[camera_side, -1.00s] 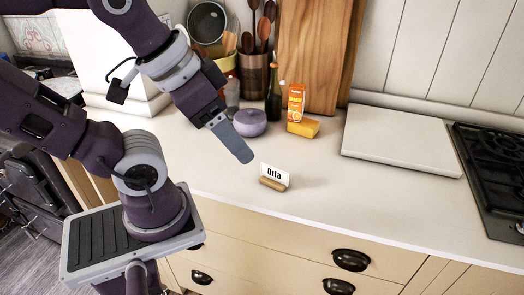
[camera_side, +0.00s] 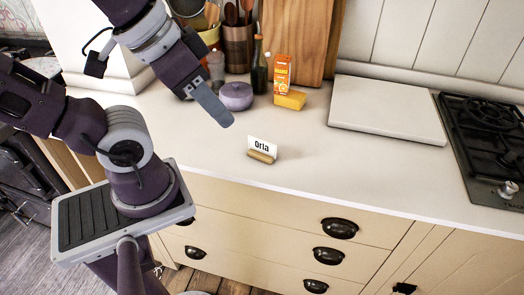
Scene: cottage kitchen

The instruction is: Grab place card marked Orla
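The place card (camera_side: 262,146) is a small white card with "Orla" in black letters. It stands upright in a wooden holder (camera_side: 261,157) near the front edge of the counter. My gripper (camera_side: 224,118) is above the counter, up and to the left of the card, and apart from it. It points down and to the right. I see its fingers edge-on as one grey strip, so I cannot tell whether they are open or shut. Nothing shows held at the tip.
Behind the card stand a lilac lidded pot (camera_side: 236,97), a dark bottle (camera_side: 259,70), an orange carton (camera_side: 281,73) and a yellow block (camera_side: 290,100). A white board (camera_side: 387,110) lies at right beside the black hob (camera_side: 490,140). The counter (camera_side: 340,170) around the card is clear.

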